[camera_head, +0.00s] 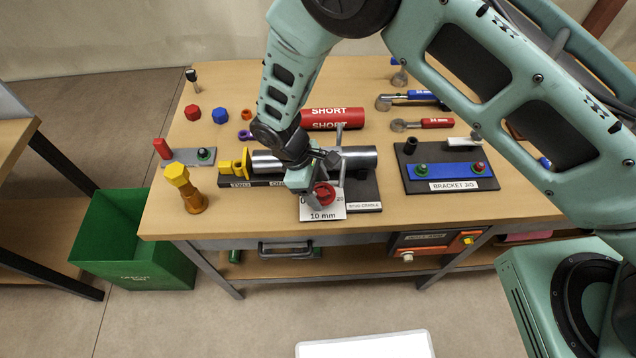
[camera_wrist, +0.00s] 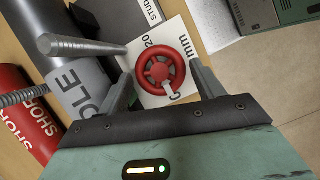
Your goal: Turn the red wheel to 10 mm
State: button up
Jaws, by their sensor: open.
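The red wheel (camera_head: 325,194) sits on a white scale plate (camera_head: 324,216) marked 0, 10 mm and 20, at the table's front edge. In the wrist view the wheel (camera_wrist: 154,64) shows whole, with spokes and a white pointer (camera_wrist: 168,88) directed towards the 0 end of the plate (camera_wrist: 185,38). My gripper (camera_head: 318,186) is open over the wheel. In the wrist view its two fingers (camera_wrist: 162,78) stand on either side of the wheel with gaps visible. I cannot tell how far above the plate the fingertips are. The gripper partly hides the wheel in the head view.
A grey pipe (camera_head: 356,158) lies in a stand behind the wheel, with upright rods close to my gripper. A yellow-capped post (camera_head: 194,196) is at left, a bracket jig (camera_head: 451,186) at right. A red SHORT cylinder (camera_head: 345,113) lies behind. A green bin (camera_head: 125,233) stands on the floor.

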jog(key=c, duration=0.7)
